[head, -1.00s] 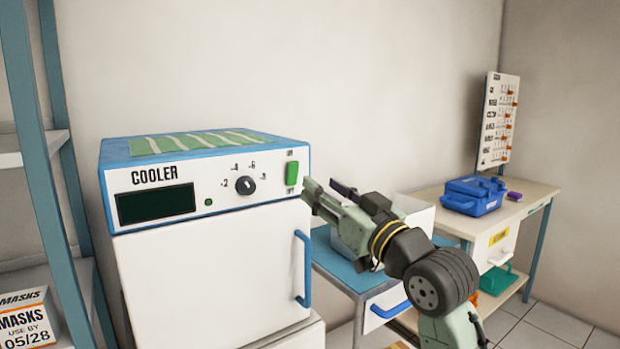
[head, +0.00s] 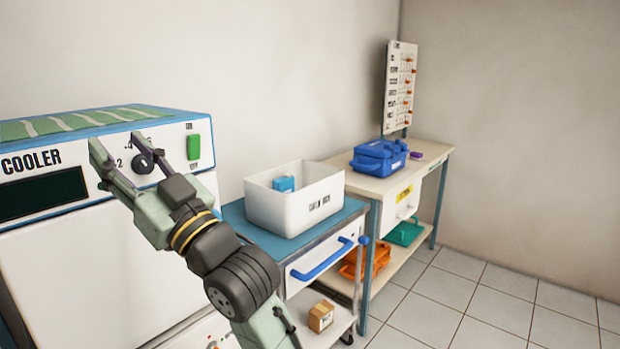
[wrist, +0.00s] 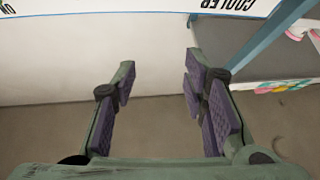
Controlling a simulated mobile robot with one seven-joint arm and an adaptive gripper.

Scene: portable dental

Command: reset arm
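My gripper (head: 116,152) is raised in front of the cooler (head: 70,260) in the head view, its fingers pointing up and left near the control panel. In the wrist view my gripper (wrist: 163,85) has its two purple-padded fingers spread apart, with nothing between them. I cannot tell how far the fingertips are from the cooler.
A white bin (head: 295,210) with a blue item stands on a blue-topped cart (head: 240,222). A bench (head: 430,168) behind holds a blue case (head: 378,158). An orange container (head: 366,258) and a small box (head: 320,316) sit low. Tiled floor (head: 480,295) is clear at right.

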